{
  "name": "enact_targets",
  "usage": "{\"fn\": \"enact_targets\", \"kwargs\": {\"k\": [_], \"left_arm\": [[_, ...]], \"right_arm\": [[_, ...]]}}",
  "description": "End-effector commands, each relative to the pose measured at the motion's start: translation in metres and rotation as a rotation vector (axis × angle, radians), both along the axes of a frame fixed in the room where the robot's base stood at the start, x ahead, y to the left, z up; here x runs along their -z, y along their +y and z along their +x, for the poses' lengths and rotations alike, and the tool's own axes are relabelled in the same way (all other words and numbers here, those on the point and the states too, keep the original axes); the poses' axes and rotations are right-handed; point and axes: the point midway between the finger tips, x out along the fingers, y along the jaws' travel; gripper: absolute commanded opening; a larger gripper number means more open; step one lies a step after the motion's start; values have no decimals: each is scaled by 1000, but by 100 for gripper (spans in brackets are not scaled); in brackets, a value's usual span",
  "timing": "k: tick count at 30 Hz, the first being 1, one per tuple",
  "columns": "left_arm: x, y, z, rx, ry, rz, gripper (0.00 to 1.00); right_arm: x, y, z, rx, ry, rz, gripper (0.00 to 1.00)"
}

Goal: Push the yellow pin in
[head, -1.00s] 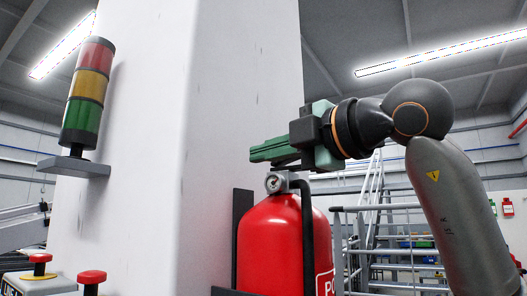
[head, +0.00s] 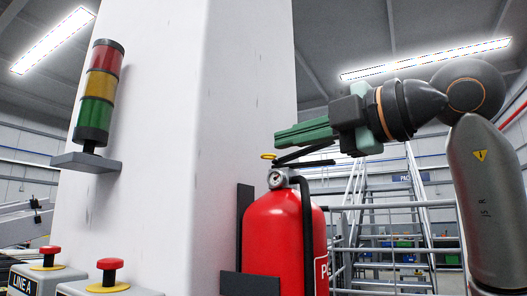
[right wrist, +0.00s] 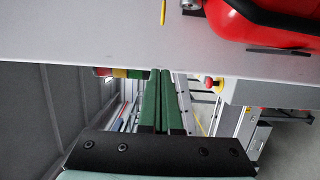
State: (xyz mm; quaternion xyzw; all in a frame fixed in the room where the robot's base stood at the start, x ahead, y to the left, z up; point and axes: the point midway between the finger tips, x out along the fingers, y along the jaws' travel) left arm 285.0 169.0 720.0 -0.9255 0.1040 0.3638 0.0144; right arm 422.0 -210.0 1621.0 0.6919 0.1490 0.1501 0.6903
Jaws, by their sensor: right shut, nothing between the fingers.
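The yellow pin (head: 268,156) shows as a small yellow ring at the top of the red fire extinguisher (head: 270,240), just above its gauge and beside the black handle. In the right wrist view a thin yellow piece, likely the pin (right wrist: 163,12), shows at the top edge beside the extinguisher (right wrist: 270,22). My right gripper (head: 278,136) has green fingers, shut and empty. It is above the pin and handle in the head view, apart from the pin. Its fingertips also show in the right wrist view (right wrist: 161,73). My left gripper is not in view.
A white column (head: 160,200) stands behind and left of the extinguisher, which sits in a dark bracket (head: 247,285). A signal tower (head: 100,92) juts from the column. Red push buttons (head: 110,264) are at lower left. Railings and stairs (head: 385,220) are behind at right.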

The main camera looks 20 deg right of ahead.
Motion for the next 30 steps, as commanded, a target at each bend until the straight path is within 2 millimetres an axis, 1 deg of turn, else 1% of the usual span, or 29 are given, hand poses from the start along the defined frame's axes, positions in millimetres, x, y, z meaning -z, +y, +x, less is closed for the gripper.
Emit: {"fn": "enact_targets", "kwargs": {"k": [1, 3, 6, 9, 30], "left_arm": [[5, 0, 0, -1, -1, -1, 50], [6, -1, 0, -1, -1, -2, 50], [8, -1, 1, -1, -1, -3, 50], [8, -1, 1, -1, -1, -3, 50], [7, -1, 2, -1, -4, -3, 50]], "right_arm": [[2, -4, -9, 1, -3, -1, 0], [1, -8, -19, 0, -4, -1, 0], [0, -13, -29, 0, -2, 0, 0], [0, -15, -34, 0, 0, -1, 0], [0, -15, -36, -1, 0, -1, 0]]}}
